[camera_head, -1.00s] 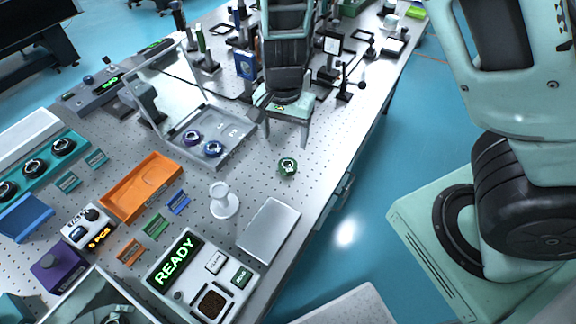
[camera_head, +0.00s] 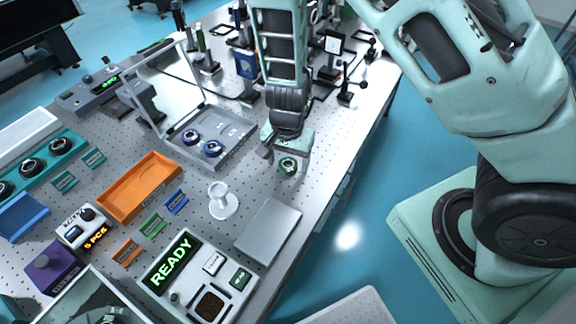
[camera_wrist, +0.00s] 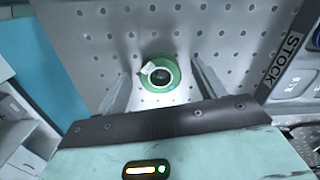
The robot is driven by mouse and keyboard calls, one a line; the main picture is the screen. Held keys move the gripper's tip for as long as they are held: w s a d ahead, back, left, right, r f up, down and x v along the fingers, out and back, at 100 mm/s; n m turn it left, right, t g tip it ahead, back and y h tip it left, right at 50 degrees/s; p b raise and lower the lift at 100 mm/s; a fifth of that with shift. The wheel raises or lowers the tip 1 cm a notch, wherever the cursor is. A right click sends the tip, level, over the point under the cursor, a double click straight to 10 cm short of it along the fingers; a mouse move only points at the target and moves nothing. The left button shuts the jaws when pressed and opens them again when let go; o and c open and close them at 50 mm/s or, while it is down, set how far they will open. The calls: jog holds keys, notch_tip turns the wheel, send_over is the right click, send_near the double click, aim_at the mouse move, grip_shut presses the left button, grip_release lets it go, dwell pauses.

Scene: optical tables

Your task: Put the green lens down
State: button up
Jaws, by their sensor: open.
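The green lens (camera_head: 288,166) lies on the perforated table top, near its right edge. My gripper (camera_head: 287,158) is open, low over the table at the lens. In the wrist view my gripper's fingers (camera_wrist: 160,82) stand apart on either side of the lens, with a visible gap on each side. I cannot tell the exact height of the fingertips above the table.
A grey tray (camera_head: 238,150) holding two lenses (camera_head: 212,148) stands to the left, labelled STOCK in the wrist view. A white stand (camera_head: 222,203), a flat grey plate (camera_head: 268,231) and an orange tray (camera_head: 130,205) are nearer. Optical mounts crowd the back.

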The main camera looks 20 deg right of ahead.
jog(key=c, duration=1.1)
jog(key=shift+c, duration=0.2)
